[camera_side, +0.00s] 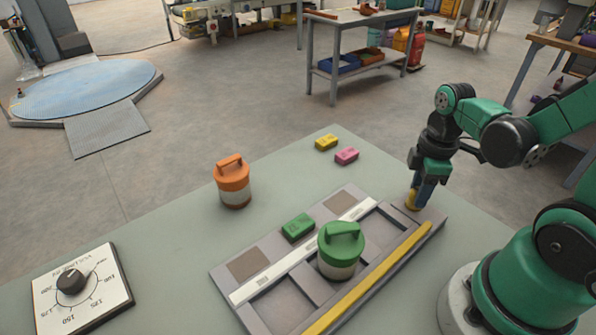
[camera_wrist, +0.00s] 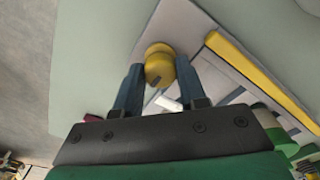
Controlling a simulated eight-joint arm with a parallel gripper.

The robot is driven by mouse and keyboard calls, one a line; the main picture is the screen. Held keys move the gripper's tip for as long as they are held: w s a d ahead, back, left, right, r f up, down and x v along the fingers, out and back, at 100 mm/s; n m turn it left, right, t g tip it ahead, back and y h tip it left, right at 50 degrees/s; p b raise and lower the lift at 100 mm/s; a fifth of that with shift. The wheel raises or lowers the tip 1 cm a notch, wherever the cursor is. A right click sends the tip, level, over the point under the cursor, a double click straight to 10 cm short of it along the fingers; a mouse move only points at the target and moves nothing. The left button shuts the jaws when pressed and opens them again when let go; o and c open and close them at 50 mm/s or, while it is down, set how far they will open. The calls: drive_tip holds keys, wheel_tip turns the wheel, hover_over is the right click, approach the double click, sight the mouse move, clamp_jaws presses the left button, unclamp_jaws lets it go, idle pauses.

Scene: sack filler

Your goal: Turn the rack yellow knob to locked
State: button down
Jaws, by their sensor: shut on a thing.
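The rack (camera_side: 290,255) is a grey tray with recessed compartments on the table. Its yellow knob (camera_side: 411,198) sits at the rack's far right corner, partly hidden by my gripper in the side view. My gripper (camera_side: 424,190) points down at that corner. In the wrist view, the yellow knob (camera_wrist: 159,66) lies between the two blue fingers of my gripper (camera_wrist: 158,78), which are shut on it. I cannot read any locked marking by the knob.
A green-lidded canister (camera_side: 341,250) stands in the rack, with a green block (camera_side: 298,227) beside it. A yellow bar (camera_side: 370,283) runs along the rack's near edge. An orange canister (camera_side: 233,182), yellow block (camera_side: 326,142), pink block (camera_side: 346,156) and dial panel (camera_side: 82,290) are on the table.

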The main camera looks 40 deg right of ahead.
drive_tip(key=m, duration=0.8)
drive_tip(key=shift+m, duration=0.4)
drive_tip(key=m, duration=0.8)
drive_tip(key=shift+m, duration=0.3)
drive_tip(key=shift+c, duration=2.4)
unclamp_jaws()
